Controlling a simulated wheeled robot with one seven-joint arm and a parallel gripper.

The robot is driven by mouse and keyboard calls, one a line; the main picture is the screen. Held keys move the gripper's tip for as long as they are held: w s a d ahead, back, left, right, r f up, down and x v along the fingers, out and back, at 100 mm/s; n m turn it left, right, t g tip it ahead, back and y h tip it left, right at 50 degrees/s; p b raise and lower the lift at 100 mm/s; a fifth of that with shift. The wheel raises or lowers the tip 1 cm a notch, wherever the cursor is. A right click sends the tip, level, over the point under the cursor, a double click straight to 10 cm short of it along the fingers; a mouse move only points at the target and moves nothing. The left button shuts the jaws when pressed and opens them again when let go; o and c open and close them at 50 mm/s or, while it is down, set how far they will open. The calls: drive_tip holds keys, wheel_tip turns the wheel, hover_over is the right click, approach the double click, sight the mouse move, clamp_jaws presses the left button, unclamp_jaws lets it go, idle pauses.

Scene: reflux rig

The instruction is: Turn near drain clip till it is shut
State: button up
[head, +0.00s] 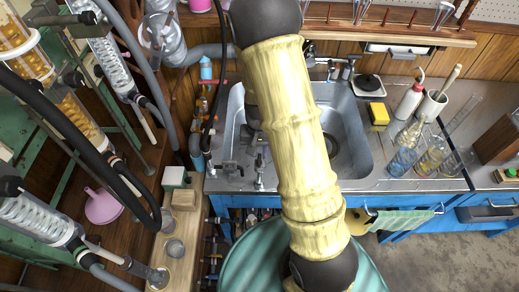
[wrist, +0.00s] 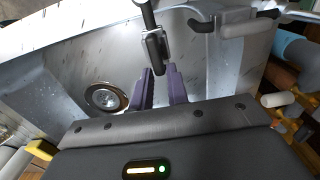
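In the wrist view, my gripper (wrist: 161,72) shows two purple fingers standing apart, with a gap between them. A dark tube with a pale metal clip (wrist: 154,46) hangs down from the top, and its dark lower end reaches the gap at the fingertips. I cannot tell whether the fingers touch it. I cannot tell for sure that this is the near drain clip or how far it is turned. In the head view, small metal fittings (head: 259,172) stand at the sink's front edge. My pale yellow arm covers much of the sink there, and my fingertips are not clearly seen.
The steel sink (head: 350,135) lies around the gripper, with a round drain (wrist: 106,97) left of the fingers. A dark-ended grey pipe (wrist: 215,24) is close at upper right. Glass condensers (head: 107,62) and hoses crowd the left. Beakers (head: 405,155) stand at right.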

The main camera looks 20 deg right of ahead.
clamp_jaws()
drive_tip(key=shift+d+m, duration=0.1)
drive_tip(key=shift+m, duration=0.3)
drive_tip(key=shift+s+d+m+p, duration=0.35)
drive_tip(key=shift+m+p, duration=0.7)
drive_tip(key=shift+m, duration=1.9)
drive_tip(key=shift+s+d+m+p, duration=0.1)
drive_tip(key=shift+s+m+p, duration=0.75)
drive_tip(key=shift+m, duration=2.05)
drive_tip(key=shift+s+d+m+p, duration=0.15)
drive_tip(key=shift+m+p, duration=1.15)
drive_tip(key=shift+m, duration=1.65)
drive_tip(key=shift+o, duration=2.4)
unclamp_jaws()
